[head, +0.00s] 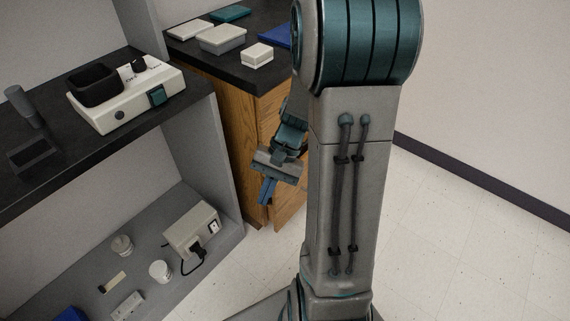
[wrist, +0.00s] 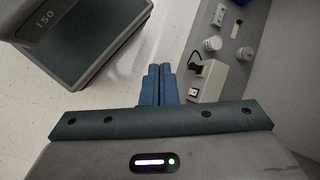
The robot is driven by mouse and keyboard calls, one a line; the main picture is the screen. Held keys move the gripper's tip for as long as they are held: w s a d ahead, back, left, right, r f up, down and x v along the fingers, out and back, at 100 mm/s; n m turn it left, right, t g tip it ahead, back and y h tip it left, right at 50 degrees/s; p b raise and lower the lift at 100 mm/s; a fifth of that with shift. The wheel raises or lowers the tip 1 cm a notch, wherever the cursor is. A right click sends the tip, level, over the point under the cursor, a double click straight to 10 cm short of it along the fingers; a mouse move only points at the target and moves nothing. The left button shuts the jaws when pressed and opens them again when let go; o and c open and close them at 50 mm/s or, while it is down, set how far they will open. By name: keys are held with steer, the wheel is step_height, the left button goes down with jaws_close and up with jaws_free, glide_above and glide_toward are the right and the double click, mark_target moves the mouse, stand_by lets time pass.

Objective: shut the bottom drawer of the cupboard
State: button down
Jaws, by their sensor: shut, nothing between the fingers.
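The wooden cupboard (head: 237,112) with a black top stands behind my arm, near the middle of the head view. Its front is partly hidden by my arm. A wooden panel (head: 290,205) shows low down beside my gripper; I cannot tell whether it is the bottom drawer or how far that drawer is out. My gripper (head: 266,198) points downward in front of the cupboard, its blue fingers together and empty. The shut fingers also show in the wrist view (wrist: 160,70), over pale floor. The drawer is not recognisable in the wrist view.
A grey shelf unit (head: 205,150) stands left of the cupboard. Its lower shelf holds a white box with a black plug (head: 191,228) and small jars (head: 161,271). Containers (head: 222,39) sit on the cupboard top. Tiled floor (head: 440,240) is clear at right.

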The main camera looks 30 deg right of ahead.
steer(key=w+d+f+m+t+p, duration=0.3)
steer(key=d+f+m+t, duration=1.6)
steer(key=d+f+m, duration=0.4)
steer(key=b+x, duration=0.2)
steer(key=x, duration=1.1)
steer(key=shift+a+r+m+y, duration=0.3)
steer(key=shift+a+r+m, duration=0.05)
steer(key=shift+a+m, duration=0.1)
steer(key=x, duration=0.4)
steer(key=shift+f, duration=0.1)
steer(key=shift+s, duration=0.1)
steer(key=p+v, duration=0.2)
steer(key=v, duration=1.2)
